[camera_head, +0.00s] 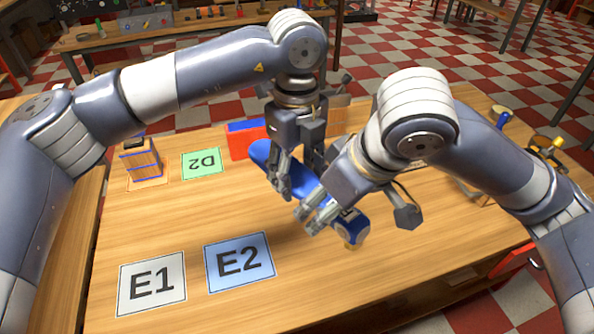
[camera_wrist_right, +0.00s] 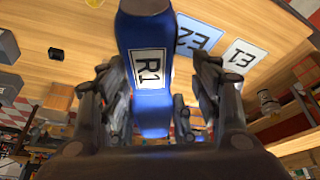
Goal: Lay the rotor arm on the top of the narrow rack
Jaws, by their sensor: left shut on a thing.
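The rotor arm, a long blue piece (camera_head: 309,187), slants above the table from upper left to lower right, with a yellowish tip at its near end. In the right wrist view its near part (camera_wrist_right: 152,105) bears a white R1 label. My left gripper (camera_head: 282,184) is shut on the rotor arm toward its far part. My right gripper (camera_head: 309,219) is at the near part; in its wrist view the fingers stand open on both sides of the blue piece. What looks like the narrow rack, a small wooden frame with blue edges (camera_head: 142,162), stands at the table's left back.
A green D2 card (camera_head: 202,163) lies right of the rack. A red and blue box (camera_head: 246,141) stands beyond it, near my left gripper. E1 (camera_head: 151,284) and E2 (camera_head: 240,262) cards lie at the front left. The table between the cards is clear.

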